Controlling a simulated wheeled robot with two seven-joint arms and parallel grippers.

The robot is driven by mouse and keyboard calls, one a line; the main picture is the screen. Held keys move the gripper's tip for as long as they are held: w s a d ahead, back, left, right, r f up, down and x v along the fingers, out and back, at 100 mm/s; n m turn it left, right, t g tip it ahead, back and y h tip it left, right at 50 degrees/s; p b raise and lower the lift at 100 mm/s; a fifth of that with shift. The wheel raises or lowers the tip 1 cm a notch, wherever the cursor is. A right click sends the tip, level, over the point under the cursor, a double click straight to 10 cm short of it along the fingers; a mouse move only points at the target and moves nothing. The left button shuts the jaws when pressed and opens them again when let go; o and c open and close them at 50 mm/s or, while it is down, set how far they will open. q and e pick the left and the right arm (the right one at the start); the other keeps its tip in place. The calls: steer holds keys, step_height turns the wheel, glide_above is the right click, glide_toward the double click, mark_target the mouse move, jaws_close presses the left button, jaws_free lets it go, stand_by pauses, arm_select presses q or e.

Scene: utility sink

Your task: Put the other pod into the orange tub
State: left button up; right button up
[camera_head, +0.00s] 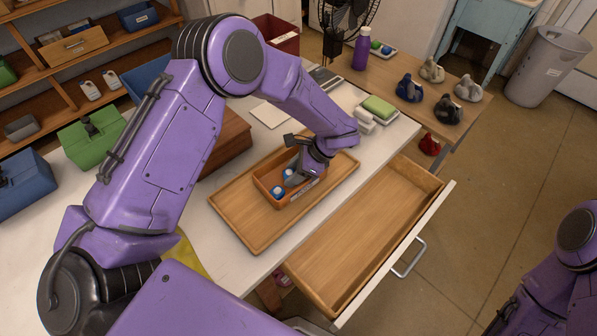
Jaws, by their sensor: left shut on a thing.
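The orange tub (264,186) stands on a wooden tray (236,222) on the white counter. One blue-and-white pod (277,192) lies inside the tub, near its left side. My left gripper (291,176) reaches down into the tub from the right, shut on a second blue-and-white pod (288,173). The fingers partly hide this pod, and I cannot tell whether it touches the tub's floor. My right arm shows at the right edge, but its gripper is out of view.
An open, empty wooden drawer (365,235) juts out in front of the counter. A green sponge (379,107) lies beyond the tray. A purple bottle (361,50) and several clamp-like items (448,109) stand on the far table. A green toolbox (91,138) is at left.

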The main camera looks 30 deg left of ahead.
arm_select(q)
steer(key=shift+s+d+f+b, duration=0.2)
steer(key=shift+s+f+b, duration=0.15)
steer(key=shift+f+b, duration=0.4)
steer(key=shift+s+r, duration=0.1)
steer(key=shift+r, duration=0.1)
steer(key=o, duration=1)
steer(key=shift+f, duration=0.1)
steer(key=shift+o, duration=0.2)
steer(key=shift+r, duration=0.2)
steer(key=shift+r+p, duration=0.55)
steer(key=shift+p, duration=0.3)
steer(key=shift+w+d+r+b, duration=0.8)
steer(key=shift+w+r+b, duration=0.1)
steer(key=shift+r+b, duration=0.1)
steer(key=b+v, duration=0.1)
steer(key=v, duration=0.8)
steer(key=shift+r+b, duration=0.2)
steer(key=shift+b, duration=0.1)
